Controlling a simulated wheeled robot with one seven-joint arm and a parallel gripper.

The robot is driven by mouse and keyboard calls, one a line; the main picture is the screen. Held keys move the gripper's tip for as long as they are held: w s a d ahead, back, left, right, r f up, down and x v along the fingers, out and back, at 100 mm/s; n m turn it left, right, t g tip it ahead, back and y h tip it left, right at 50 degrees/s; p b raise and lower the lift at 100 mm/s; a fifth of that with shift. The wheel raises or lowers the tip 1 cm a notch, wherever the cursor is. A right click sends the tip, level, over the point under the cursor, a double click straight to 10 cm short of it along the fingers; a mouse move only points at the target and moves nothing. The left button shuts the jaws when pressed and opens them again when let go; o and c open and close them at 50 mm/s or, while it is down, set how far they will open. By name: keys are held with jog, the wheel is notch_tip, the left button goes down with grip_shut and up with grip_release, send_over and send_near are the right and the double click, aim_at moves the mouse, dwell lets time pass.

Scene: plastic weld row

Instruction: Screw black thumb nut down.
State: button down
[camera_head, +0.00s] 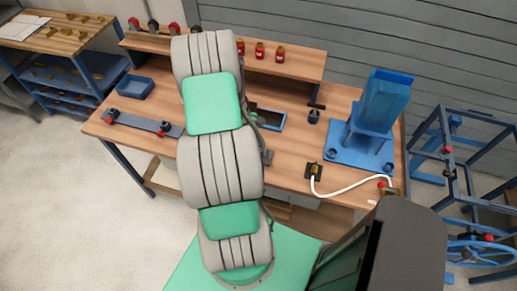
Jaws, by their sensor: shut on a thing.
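My arm (221,165) rises from the base and covers the middle of the workbench (290,150). My gripper's fingers are hidden behind it, so I cannot see what they hold. Small dark parts show at the arm's right edge, beside a blue-edged tray or frame (271,119). I cannot pick out the black thumb nut for certain. A flat grey bar (140,123) on the left of the bench carries small black and red knobs near its ends.
A blue press-like fixture (383,103) stands at the bench's right. A black T-handled piece (314,116) stands left of it. A white cable (345,190) runs along the front edge. A blue bin (135,87) is at back left. A raised shelf (295,64) holds red items.

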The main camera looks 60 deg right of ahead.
jog(key=m+y+b, duration=0.1)
jog(key=m, duration=0.1)
jog(key=f+m+y+b, duration=0.1)
jog(key=m, duration=0.2)
jog(key=shift+s+d, duration=0.1)
jog(key=shift+d, duration=0.05)
jog(key=m+y+b, duration=0.1)
jog(key=m+b, duration=0.1)
jog(key=m, duration=0.1)
jog(key=shift+m+t, duration=0.4)
jog(key=m+b, duration=0.2)
jog(key=m+t+y+b, duration=0.1)
jog(key=m+b, duration=0.1)
jog(key=m, duration=0.1)
jog(key=shift+s+r+t, duration=0.1)
jog(key=shift+t, duration=0.2)
jog(key=shift+r+m+t+y, duration=0.3)
jog(key=shift+m+y, duration=0.2)
jog(key=shift+m, duration=0.5)
jog(key=c, duration=1.1)
grip_release()
